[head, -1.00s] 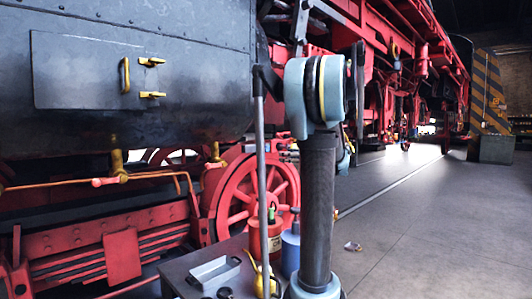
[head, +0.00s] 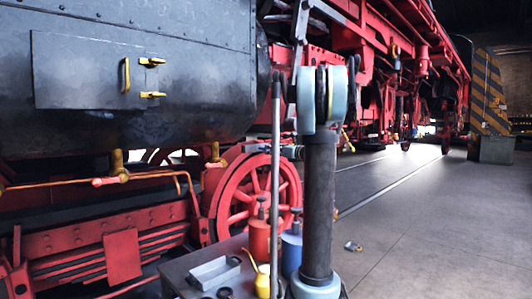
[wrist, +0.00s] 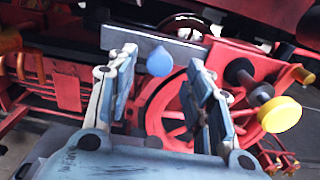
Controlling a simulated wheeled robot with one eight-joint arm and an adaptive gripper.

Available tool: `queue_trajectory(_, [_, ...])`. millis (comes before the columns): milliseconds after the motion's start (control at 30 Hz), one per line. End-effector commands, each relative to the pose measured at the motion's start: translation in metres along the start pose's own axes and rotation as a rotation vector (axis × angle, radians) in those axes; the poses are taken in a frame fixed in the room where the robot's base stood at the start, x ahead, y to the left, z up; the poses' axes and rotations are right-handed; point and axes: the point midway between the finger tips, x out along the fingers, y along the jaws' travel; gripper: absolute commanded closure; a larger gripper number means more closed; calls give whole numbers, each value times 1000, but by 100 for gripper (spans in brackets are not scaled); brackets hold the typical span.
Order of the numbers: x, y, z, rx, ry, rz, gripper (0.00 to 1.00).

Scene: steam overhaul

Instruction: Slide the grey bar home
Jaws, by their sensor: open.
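In the wrist view a flat grey bar (wrist: 186,52) runs across behind the fingertips, tilted slightly down to the right. A blue, drop-shaped piece (wrist: 159,61) shows in front of it or on it; I cannot tell which. My gripper (wrist: 158,65) is open, with one finger on each side of the blue piece. Nothing is visibly held between the fingers. The left fingertip overlaps part of the bar in the picture, and contact cannot be told. In the head view my arm hides much of this area, and I cannot make out the bar surely.
A red spoked wheel (head: 238,205) stands behind. A yellow-ended dark knob (wrist: 280,113) juts out right of my gripper. A table (head: 185,270) holds a grey tray (head: 215,272), a yellow oil can (head: 262,282), and red and blue cans. Open floor (head: 430,220) lies right.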

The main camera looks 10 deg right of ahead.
Motion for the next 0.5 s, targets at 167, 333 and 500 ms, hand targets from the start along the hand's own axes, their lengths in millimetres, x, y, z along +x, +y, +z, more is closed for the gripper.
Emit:
queue_trajectory(167, [29, 1, 0, 0, 0, 3, 53])
queue_trajectory(333, [46, 1, 0, 0, 0, 2, 53])
queue_trajectory(500, [53, 0, 0, 0, 0, 1, 53])
